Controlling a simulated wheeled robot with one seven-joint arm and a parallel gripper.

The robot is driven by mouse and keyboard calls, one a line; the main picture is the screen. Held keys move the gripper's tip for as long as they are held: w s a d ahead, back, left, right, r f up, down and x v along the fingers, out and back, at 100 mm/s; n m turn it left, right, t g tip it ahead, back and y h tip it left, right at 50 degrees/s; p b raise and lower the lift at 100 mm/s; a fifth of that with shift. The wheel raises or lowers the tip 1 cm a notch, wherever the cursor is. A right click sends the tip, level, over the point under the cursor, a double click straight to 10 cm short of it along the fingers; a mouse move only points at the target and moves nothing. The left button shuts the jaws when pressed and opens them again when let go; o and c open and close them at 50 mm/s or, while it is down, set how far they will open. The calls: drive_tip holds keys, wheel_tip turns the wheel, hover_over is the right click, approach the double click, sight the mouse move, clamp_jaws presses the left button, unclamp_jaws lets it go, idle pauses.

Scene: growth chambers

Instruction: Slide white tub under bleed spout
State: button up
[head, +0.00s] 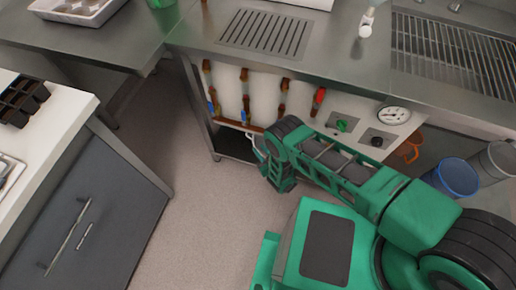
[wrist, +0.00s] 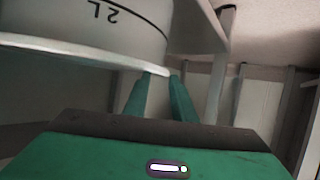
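The white tub (wrist: 75,32) fills the upper left of the wrist view, with a dark "2L" mark showing upside down and a pale rim (wrist: 60,50). In the head view only a small white part, probably the tub's (head: 250,136), shows beside my gripper. My gripper (wrist: 162,76) has its two green fingertips at the tub's rim, with a narrow pale gap between them. I cannot tell whether the fingers clasp part of the tub. In the head view my gripper is at the low opening under the pipe panel, its fingertips hidden. I cannot identify the bleed spout.
Vertical pipes with blue and red valve handles (head: 319,98) and a gauge (head: 394,115) line the panel. A metal frame leg (head: 200,110) stands left of the opening. A blue bucket (head: 456,178) stands right. Open floor (head: 165,225) lies between the dark cabinet and my base.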

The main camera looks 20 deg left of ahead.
drive_tip(key=shift+x, duration=1.5)
drive_tip(key=shift+c, duration=0.3)
clamp_jaws()
drive_tip(key=shift+s+d, duration=0.1)
